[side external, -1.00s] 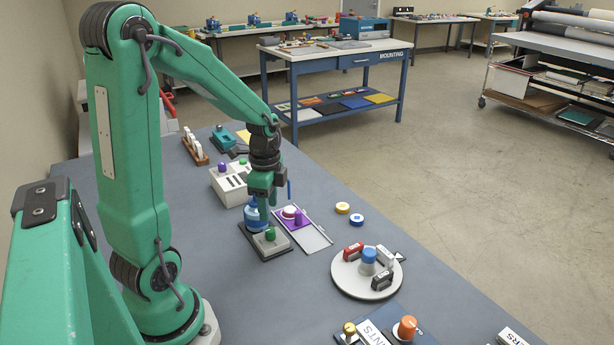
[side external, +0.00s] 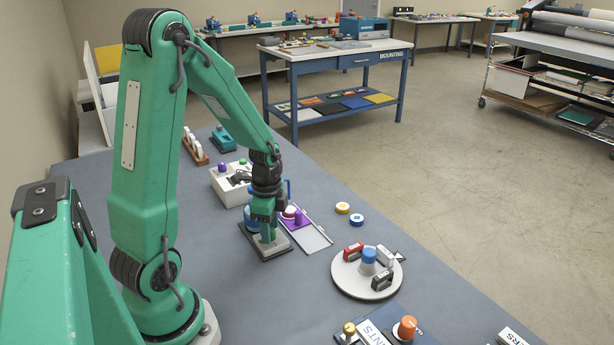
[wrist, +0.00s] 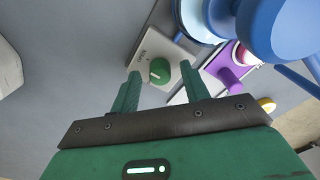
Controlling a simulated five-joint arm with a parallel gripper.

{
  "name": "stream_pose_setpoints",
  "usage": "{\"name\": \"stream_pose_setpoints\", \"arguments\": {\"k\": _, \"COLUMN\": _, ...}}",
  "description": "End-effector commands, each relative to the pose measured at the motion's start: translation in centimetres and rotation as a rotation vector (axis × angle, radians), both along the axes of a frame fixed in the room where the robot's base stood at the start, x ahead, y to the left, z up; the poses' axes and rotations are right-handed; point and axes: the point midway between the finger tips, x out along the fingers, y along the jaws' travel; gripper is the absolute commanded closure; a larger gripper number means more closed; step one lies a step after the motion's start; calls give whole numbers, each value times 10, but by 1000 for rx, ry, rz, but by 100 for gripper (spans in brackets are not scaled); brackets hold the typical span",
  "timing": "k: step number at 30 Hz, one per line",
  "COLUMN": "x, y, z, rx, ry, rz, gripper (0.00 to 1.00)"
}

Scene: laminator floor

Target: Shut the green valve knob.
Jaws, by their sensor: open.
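The green valve knob (wrist: 159,71) sits on a light grey plate (wrist: 148,48) with small lettering in the wrist view. A pale mark shows on the knob's left part. My gripper (wrist: 160,74) is open, with one finger on either side of the knob and visible space on both sides. In the side external view my gripper (side external: 267,236) points down over the grey plate (side external: 281,247) on its dark base. There its fingers hide the knob.
A blue valve wheel (wrist: 285,28) stands close by on the right in the wrist view. A purple knob (side external: 298,217) on a purple and grey slide plate is beside the grey plate. A round turntable (side external: 348,284) stands nearer the camera, with clear bench between.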

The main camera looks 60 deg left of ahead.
Motion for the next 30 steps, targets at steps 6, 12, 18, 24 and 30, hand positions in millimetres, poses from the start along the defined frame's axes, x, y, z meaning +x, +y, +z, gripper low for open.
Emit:
{"name": "stream_pose_setpoints", "arguments": {"k": 6, "x": 0, "y": 0, "z": 0, "rx": 0, "ry": 0, "rz": 0, "gripper": 84}}
{"name": "stream_pose_setpoints", "arguments": {"k": 12, "x": 0, "y": 0, "z": 0, "rx": 0, "ry": 0, "rz": 1, "gripper": 99}}
{"name": "stream_pose_setpoints", "arguments": {"k": 18, "x": 0, "y": 0, "z": 0, "rx": 0, "ry": 0, "rz": 22, "gripper": 99}}
{"name": "stream_pose_setpoints", "arguments": {"k": 24, "x": 0, "y": 0, "z": 1, "rx": 0, "ry": 0, "rz": 92, "gripper": 99}}
{"name": "stream_pose_setpoints", "arguments": {"k": 30, "x": 0, "y": 0, "z": 1, "rx": 0, "ry": 0, "rz": 220, "gripper": 99}}
